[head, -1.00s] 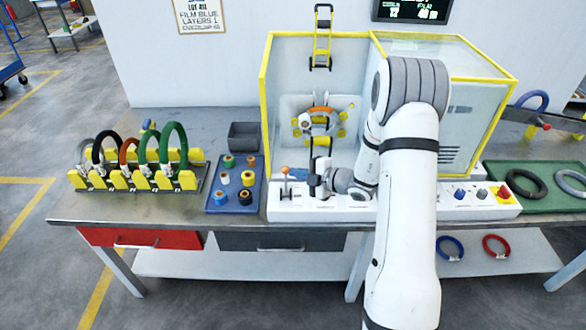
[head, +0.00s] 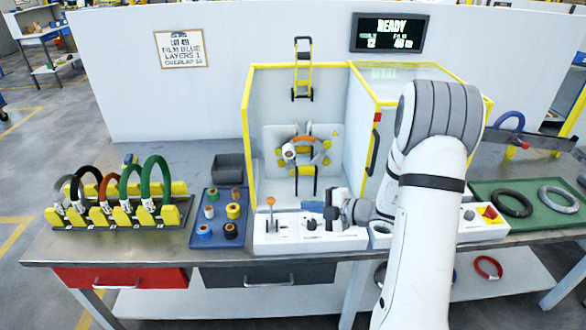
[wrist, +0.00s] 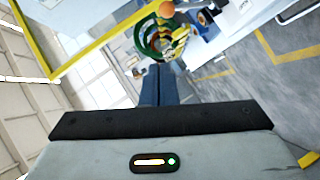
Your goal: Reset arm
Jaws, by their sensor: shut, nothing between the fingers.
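My gripper (head: 314,206) is shut and empty. It hangs over the white control panel (head: 268,242) in front of the wrapping machine, fingers toward the left of the head view, close to the lever with the orange knob (head: 271,202). In the wrist view the blue fingers (wrist: 160,85) are together, with nothing between them. An orange coil (head: 304,140) sits in the machine among yellow rollers. The machine's yellow-framed front (head: 248,110) looks open. The screen (head: 390,33) reads READY. My arm hides part of the machine's right side and panel.
A rack (head: 90,217) with several coils stands on the left. A blue tray (head: 201,236) of film rolls and a grey bin (head: 229,168) lie beside the machine. A green tray (head: 552,222) with dark and grey rings is at the right. Bare bench shows behind the rack.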

